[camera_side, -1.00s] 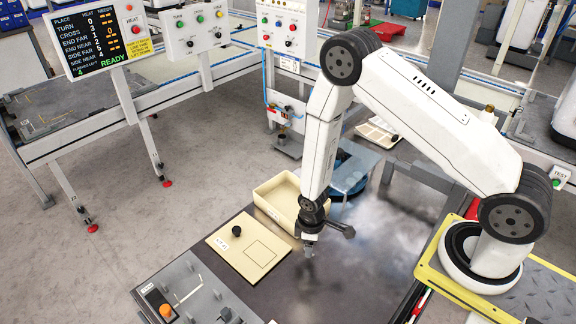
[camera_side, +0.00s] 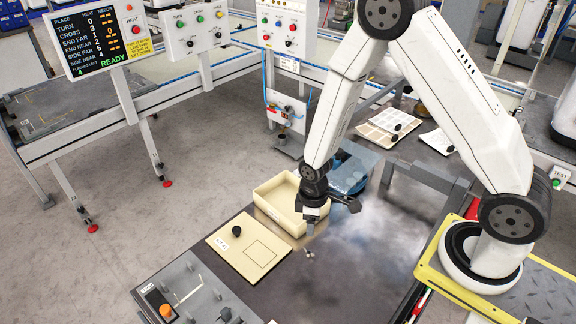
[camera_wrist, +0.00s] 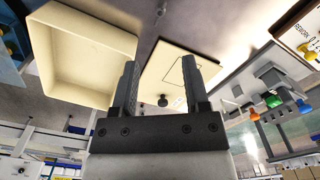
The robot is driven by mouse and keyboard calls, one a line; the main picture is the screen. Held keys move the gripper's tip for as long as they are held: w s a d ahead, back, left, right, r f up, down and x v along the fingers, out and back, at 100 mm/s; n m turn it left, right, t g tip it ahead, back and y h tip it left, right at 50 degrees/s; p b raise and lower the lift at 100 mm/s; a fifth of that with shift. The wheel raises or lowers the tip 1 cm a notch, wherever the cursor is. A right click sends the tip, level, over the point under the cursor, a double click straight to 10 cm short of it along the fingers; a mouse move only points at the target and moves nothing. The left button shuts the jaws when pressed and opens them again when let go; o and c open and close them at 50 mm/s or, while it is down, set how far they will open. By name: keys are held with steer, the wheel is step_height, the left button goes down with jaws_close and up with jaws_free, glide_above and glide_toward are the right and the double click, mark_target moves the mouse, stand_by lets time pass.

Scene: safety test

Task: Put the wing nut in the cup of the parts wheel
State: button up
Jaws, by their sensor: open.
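A small blurred shape at the top of the wrist view (camera_wrist: 160,12) seems to be the same piece. My gripper (camera_side: 310,230) hangs above the table, just above and apart from this piece. Its two fingers (camera_wrist: 165,80) are spread in the wrist view with nothing between them. A blue round thing (camera_side: 350,177) behind the tray may be the parts wheel. My arm partly hides it, and I cannot make out its cup.
An open cream tray (camera_side: 268,192) stands close to my gripper. A cream plate with a black knob (camera_side: 262,268) lies left of the nut. A grey control box with an orange button (camera_side: 180,300) is at the front left. The dark table (camera_side: 350,280) is clear toward the front right.

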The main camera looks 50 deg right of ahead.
steer(key=shift+r, duration=0.15)
stand_by(0.5)
steer(key=s+r+m+t, duration=0.1)
steer(key=s+r+m, duration=0.1)
steer(key=r, duration=0.6)
steer(key=s+d+r+m+t, duration=0.1)
steer(key=s+r+m, duration=0.2)
steer(key=r, duration=0.4)
steer(key=shift+s+d+r+m+t, duration=0.15)
steer(key=shift+d+r+m+t, duration=0.15)
steer(key=shift+r+m, duration=0.15)
steer(key=shift+o, duration=0.2)
steer(key=shift+s+r+m, duration=0.2)
steer(key=shift+s+m, duration=0.05)
steer(key=shift+s, duration=0.05)
steer(key=shift+o, duration=0.4)
